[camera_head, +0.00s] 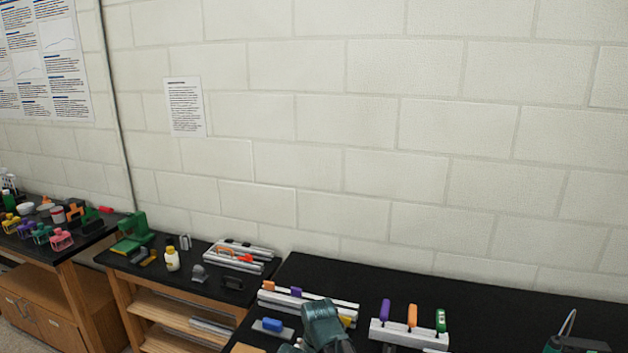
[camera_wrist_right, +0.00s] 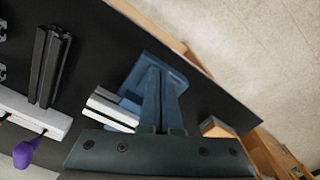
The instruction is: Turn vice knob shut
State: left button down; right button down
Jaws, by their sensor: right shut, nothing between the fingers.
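A blue vice (camera_wrist_right: 171,82) stands on the black table in the right wrist view, close to the table edge. Silver extrusion bars (camera_wrist_right: 110,108) lie against its left side. My right gripper (camera_wrist_right: 160,130) is at the bottom of that view, shut with nothing held, just over the near end of the vice. Its fingers are hard to separate from the blue metal behind. I cannot make out the vice knob. My left gripper is not in view.
A white rack (camera_head: 405,333) with purple, orange and green handles stands right of my right gripper. A dark extrusion (camera_wrist_right: 45,65) lies beyond the vice's left side. Bare black tabletop (camera_head: 400,283) extends behind.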

jog(key=shift+w+a, duration=0.1)
jog(key=shift+w, duration=0.3)
dwell(0.8)
jog(key=shift+a, duration=0.2)
dwell(0.3)
jog(key=shift+s, duration=0.1)
jog(key=shift+s, duration=0.25)
notch_tip(320, 180, up, 6)
jog(key=p, duration=0.6)
jog(key=shift+s, duration=0.1)
